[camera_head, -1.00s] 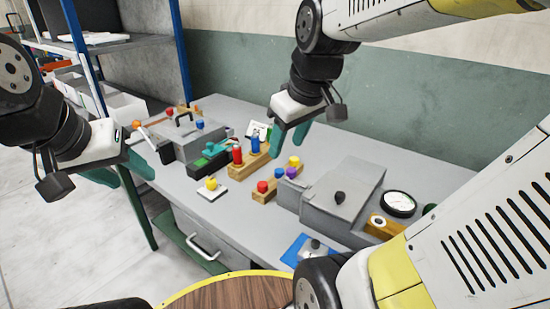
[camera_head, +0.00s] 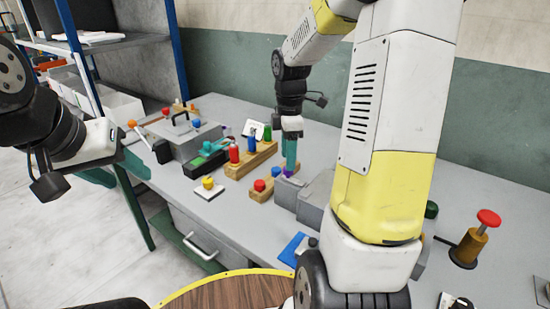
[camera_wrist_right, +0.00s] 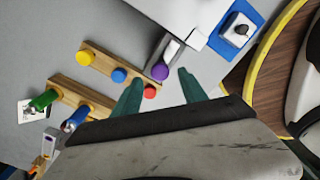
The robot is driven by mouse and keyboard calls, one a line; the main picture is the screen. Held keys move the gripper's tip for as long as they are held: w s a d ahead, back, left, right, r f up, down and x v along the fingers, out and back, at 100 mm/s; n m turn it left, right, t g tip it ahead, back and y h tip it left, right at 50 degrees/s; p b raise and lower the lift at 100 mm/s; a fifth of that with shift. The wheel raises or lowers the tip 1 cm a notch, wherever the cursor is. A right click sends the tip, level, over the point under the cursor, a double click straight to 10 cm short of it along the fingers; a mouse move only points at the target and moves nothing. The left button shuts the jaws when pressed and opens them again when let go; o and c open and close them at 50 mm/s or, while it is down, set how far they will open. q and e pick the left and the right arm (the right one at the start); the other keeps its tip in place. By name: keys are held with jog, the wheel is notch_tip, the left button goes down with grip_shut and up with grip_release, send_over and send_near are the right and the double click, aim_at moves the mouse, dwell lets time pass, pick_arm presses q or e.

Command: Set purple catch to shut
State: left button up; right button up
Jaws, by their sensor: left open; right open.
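The purple catch (camera_wrist_right: 160,72) is a round purple knob on a grey piece beside the grey press box (camera_wrist_right: 177,12) in the right wrist view. In the head view the catch (camera_head: 288,171) shows just below my right gripper (camera_head: 291,152). My right gripper (camera_wrist_right: 162,82) is open and points down, with the knob in line with the gap between its fingertips. I cannot tell whether it touches the knob. My left gripper (camera_head: 118,170) is open and empty off the table's left edge.
A wooden block (camera_wrist_right: 105,68) with yellow, blue and red knobs lies close beside the catch; the red knob is near one right fingertip. A second block with red, blue and green pegs (camera_head: 234,153) stands behind. A red-topped post (camera_head: 488,218) stands at right.

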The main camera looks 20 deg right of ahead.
jog(key=shift+f, duration=2.1)
grip_shut()
